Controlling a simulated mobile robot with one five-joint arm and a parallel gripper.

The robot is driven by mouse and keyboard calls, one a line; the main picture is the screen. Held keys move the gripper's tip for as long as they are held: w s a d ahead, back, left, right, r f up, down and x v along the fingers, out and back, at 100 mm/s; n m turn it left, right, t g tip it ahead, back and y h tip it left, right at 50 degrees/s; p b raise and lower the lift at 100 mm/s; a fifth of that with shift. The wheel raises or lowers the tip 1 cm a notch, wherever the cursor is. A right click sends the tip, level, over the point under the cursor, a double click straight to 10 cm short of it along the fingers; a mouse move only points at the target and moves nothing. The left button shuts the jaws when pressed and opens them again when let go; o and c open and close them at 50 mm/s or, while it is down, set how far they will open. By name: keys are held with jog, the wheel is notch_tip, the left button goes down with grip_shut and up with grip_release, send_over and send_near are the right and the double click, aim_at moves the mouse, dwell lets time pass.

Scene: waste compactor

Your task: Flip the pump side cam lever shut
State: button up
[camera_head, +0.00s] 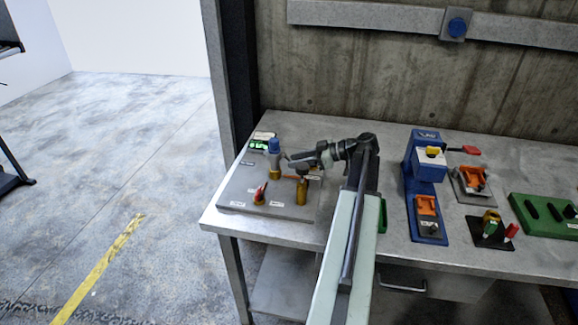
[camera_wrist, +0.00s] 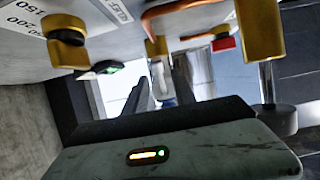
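A grey fixture plate (camera_head: 238,188) lies at the left end of the bench. On it stand a blue-capped brass fitting (camera_head: 275,160), a small brass fitting with a red part (camera_head: 260,194), and a taller brass fitting (camera_head: 301,192). My gripper (camera_head: 292,162) is over the back of this plate, near the blue cap and the taller fitting. Brass fittings (camera_wrist: 65,30), an orange curved part (camera_wrist: 185,8) and a red part (camera_wrist: 223,44) show there too. I cannot tell which is the pump side cam lever.
Right of my arm stand a blue fixture (camera_head: 424,175), an orange clamp (camera_head: 473,178), a small black stand with green and red parts (camera_head: 492,232), and a green slotted block (camera_head: 545,215). A concrete wall (camera_head: 400,85) stands behind the bench. The floor (camera_head: 120,180) at left is open.

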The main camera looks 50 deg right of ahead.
jog(key=shift+x, duration=1.35)
jog(key=shift+r, duration=0.1)
grip_shut()
jog(key=f+t+b, duration=0.1)
jog(key=b, duration=0.2)
jog(key=shift+f+y+b, duration=0.2)
jog(key=shift+y+b, duration=0.1)
jog(key=shift+b, duration=0.05)
jog(key=shift+w+a+t+b, duration=0.15)
jog(key=shift+t+b, duration=0.15)
jog(key=shift+b, duration=0.55)
jog(key=shift+w+r+t+y+b, duration=0.15)
jog(key=shift+t+y+b, duration=0.3)
jog(key=shift+b, duration=0.35)
jog(key=shift+r, duration=0.25)
grip_release()
